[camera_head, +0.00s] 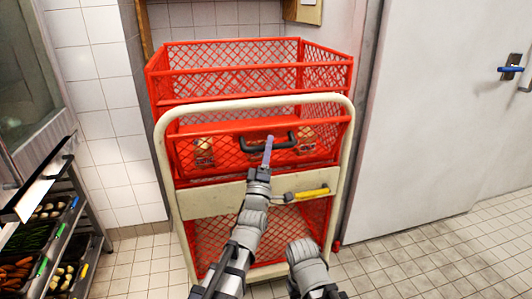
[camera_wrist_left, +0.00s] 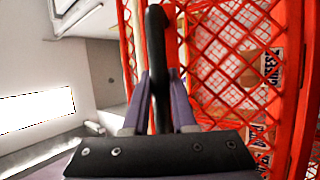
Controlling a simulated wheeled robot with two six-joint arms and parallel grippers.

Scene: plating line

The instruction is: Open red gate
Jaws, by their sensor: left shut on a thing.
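The red mesh gate (camera_head: 225,165) is the front panel of a red cage cart, behind a cream hoop frame (camera_head: 160,160). A dark bar handle (camera_head: 284,146) is fixed to the gate. My left gripper (camera_head: 267,150) is shut on this handle. In the left wrist view, its purple fingers (camera_wrist_left: 160,105) close around the black handle (camera_wrist_left: 157,45), with the red mesh (camera_wrist_left: 225,50) to the right. A yellow-handled lever (camera_head: 312,193) sits on the cream crossbar below. My right gripper is not in view.
Printed packages (camera_head: 204,152) lie inside the cage behind the mesh; they also show in the left wrist view (camera_wrist_left: 255,70). A vegetable rack (camera_head: 60,225) stands at the left. A pale door (camera_head: 450,110) is at the right. Tiled floor (camera_head: 420,255) is clear at front right.

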